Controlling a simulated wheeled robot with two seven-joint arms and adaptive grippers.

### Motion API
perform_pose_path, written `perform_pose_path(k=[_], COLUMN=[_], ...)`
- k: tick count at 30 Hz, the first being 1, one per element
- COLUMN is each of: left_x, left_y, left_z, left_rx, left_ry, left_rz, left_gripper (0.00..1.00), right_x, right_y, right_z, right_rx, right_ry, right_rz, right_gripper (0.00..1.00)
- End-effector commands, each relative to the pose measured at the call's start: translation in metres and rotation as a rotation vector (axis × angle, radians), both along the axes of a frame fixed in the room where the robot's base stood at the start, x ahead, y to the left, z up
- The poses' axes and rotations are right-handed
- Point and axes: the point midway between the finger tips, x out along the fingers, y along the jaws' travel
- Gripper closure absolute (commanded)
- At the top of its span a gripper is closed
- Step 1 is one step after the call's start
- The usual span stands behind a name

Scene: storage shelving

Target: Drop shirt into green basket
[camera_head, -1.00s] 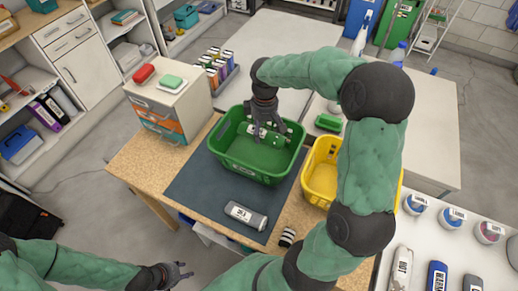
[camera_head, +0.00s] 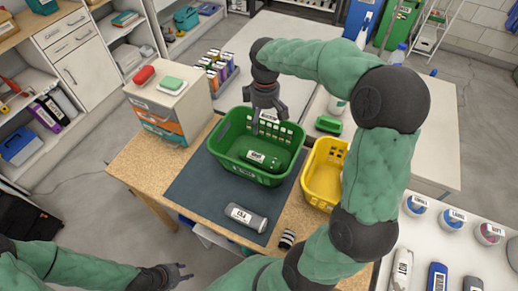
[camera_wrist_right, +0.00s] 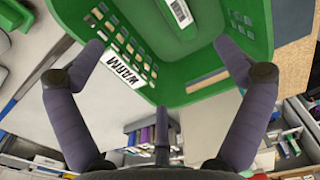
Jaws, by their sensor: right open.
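The green basket (camera_head: 228,150) stands on the dark mat on the wooden table. A rolled green shirt with a white label (camera_head: 262,159) lies on its floor; part of that label also shows in the right wrist view (camera_wrist_right: 182,12). My right gripper (camera_head: 267,114) is over the basket's back rim, open and empty, apart from the shirt. In the right wrist view its fingers (camera_wrist_right: 160,50) are spread wide in front of the basket's wall with its "WARM" label. My left gripper (camera_head: 180,275) is at the bottom left, away from the table, too small to tell its opening.
A grey rolled item (camera_head: 246,217) lies on the mat (camera_head: 200,195) in front of the basket. A yellow basket (camera_head: 322,180) stands close on the right, partly behind my right arm. A small drawer unit (camera_head: 170,105) stands at the table's back left.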

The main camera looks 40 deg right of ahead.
Motion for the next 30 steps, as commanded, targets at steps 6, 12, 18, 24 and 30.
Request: perform_pose_path(k=[6, 12, 18, 24, 30], left_x=[0.0, 0.0, 0.0, 0.0, 0.0], left_y=[0.0, 0.0, 0.0, 0.0, 0.0], left_z=[0.0, 0.0, 0.0, 0.0, 0.0], left_rx=[0.0, 0.0, 0.0, 0.0, 0.0], left_ry=[0.0, 0.0, 0.0, 0.0, 0.0], left_rz=[0.0, 0.0, 0.0, 0.0, 0.0], left_gripper=[0.6, 0.6, 0.6, 0.6, 0.6], right_x=[0.001, 0.0, 0.0, 0.0, 0.0], right_y=[0.0, 0.0, 0.0, 0.0, 0.0], right_z=[0.039, 0.058, 0.061, 0.06, 0.06], right_rx=[0.0, 0.0, 0.001, 0.001, 0.001], right_ry=[-0.003, -0.001, 0.0, 0.0, 0.0], right_rz=[0.001, 0.001, 0.001, 0.001, 0.001], right_gripper=[0.0, 0.0, 0.0, 0.0, 0.0])
